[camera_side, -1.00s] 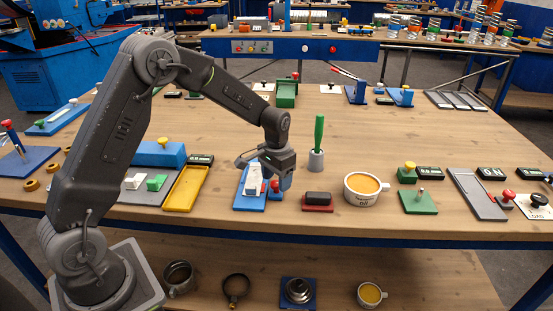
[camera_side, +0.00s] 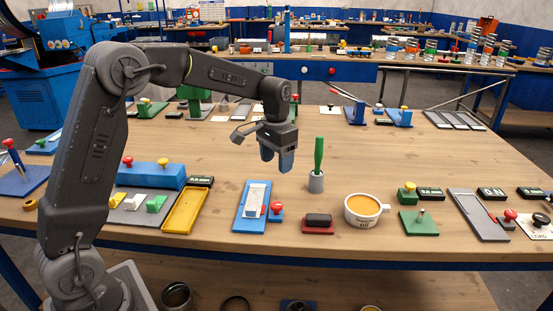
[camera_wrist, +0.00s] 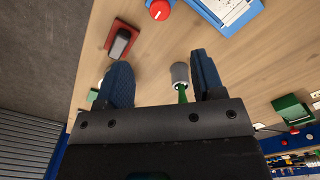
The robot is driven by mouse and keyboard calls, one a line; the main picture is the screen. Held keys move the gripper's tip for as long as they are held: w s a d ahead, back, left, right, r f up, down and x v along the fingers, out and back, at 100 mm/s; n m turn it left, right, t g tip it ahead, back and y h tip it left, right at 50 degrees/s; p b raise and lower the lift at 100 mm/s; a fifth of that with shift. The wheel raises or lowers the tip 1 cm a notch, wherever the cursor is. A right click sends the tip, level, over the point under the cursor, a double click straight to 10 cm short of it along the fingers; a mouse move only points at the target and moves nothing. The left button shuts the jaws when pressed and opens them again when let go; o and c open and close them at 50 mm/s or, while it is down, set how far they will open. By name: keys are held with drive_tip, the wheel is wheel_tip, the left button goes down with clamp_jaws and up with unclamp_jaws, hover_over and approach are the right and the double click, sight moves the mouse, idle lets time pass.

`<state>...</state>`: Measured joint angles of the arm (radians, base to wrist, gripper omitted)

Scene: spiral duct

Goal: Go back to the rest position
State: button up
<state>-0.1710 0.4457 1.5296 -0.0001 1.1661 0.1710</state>
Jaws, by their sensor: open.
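My gripper (camera_side: 276,158) hangs in the air above the wooden table (camera_side: 350,235), with its blue fingertips pointing down. It is open and nothing shows between the fingers in the side view. In the wrist view my gripper (camera_wrist: 160,85) has its two blue fingers spread wide, with bare table between them and a grey cup with a green-handled tool (camera_wrist: 180,78) beyond, near the right finger. The blue plate with a white block (camera_side: 254,200) lies below and left of my gripper, apart from it.
The grey cup with the green-handled tool (camera_side: 317,168) stands upright right of my gripper. A dark block on a red base (camera_side: 318,222), a cup of orange contents (camera_side: 362,212) and a yellow tray (camera_side: 185,210) stand near the front edge.

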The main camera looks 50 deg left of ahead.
drive_tip(key=s+d+r+t, duration=0.3)
drive_tip(key=s+d+r, duration=0.2)
drive_tip(key=s+r, duration=0.5)
drive_tip(key=s+d+f+t, duration=0.1)
drive_tip(key=s, duration=0.7)
drive_tip(key=s+d+f+t, duration=0.1)
drive_tip(key=s+d+f, duration=0.1)
drive_tip(key=s, duration=0.6)
drive_tip(key=shift+s+f+t, duration=0.15)
drive_tip(key=shift+s+t, duration=0.15)
drive_tip(key=shift+s, duration=0.05)
